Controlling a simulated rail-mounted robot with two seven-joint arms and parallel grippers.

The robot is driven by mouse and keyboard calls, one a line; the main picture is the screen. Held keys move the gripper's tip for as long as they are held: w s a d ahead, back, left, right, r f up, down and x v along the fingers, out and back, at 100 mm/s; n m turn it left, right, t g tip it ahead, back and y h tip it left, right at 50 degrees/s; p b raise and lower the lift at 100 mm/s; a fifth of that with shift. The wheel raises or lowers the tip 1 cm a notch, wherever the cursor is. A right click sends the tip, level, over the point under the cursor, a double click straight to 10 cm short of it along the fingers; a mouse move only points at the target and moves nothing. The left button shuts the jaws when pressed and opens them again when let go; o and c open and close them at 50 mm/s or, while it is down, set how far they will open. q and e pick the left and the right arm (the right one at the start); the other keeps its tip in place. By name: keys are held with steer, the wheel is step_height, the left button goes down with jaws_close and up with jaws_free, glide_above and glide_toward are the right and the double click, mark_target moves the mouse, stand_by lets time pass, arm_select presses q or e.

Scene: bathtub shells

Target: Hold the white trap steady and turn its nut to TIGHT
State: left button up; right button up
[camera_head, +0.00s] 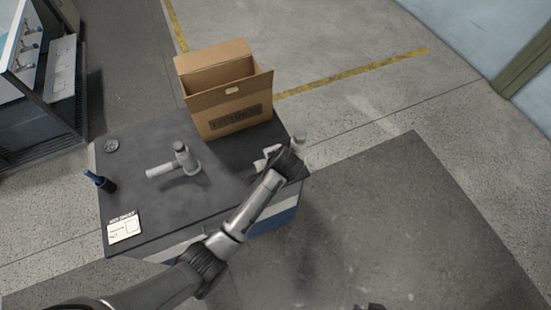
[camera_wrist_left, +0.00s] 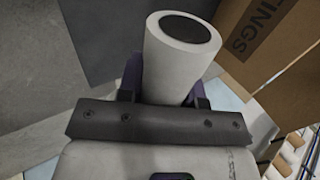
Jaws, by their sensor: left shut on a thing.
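My left gripper (camera_head: 274,160) is shut on a white tubular piece (camera_head: 299,144), apparently the white trap, near the table's right edge. In the left wrist view the trap (camera_wrist_left: 181,62) shows as a white cylinder with a dark round end, between the jaws of the left gripper (camera_wrist_left: 165,88). The jaws hide its lower part, and I cannot make out its nut or any TIGHT mark. A second pale grey pipe fitting (camera_head: 178,163) lies on the table, with a long tube to the left and a short upright end. My right gripper is not recognisable in view.
The dark table (camera_head: 125,190) carries an open cardboard box (camera_head: 225,105) at the back right, also in the wrist view (camera_wrist_left: 255,35). A round grey part (camera_head: 112,145), a blue-topped dark holder (camera_head: 102,182) and a printed card (camera_head: 125,229) lie along the left. The table's middle front is clear.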

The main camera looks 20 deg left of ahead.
arm_select(q)
steer(key=shift+w+a+f, duration=0.2)
steer(key=shift+a+f, duration=0.95)
steer(key=shift+a, duration=0.1)
steer(key=shift+w+a+f, duration=0.15)
steer(key=shift+a+f, duration=0.6)
steer(key=shift+a, duration=0.05)
steer(key=shift+w+a+f, duration=0.1)
steer(key=shift+a+f, duration=0.6)
steer(key=shift+a, duration=0.1)
steer(key=shift+w+a+f+b, duration=0.15)
steer(key=shift+a+f+b, duration=0.25)
steer(key=shift+a+f, duration=0.45)
steer(key=shift+a, duration=0.2)
arm_select(e)
steer(key=shift+d+f, duration=0.15)
steer(key=shift+f, duration=0.3)
arm_select(q)
steer(key=shift+f, duration=0.35)
arm_select(e)
steer(key=shift+o, duration=0.2)
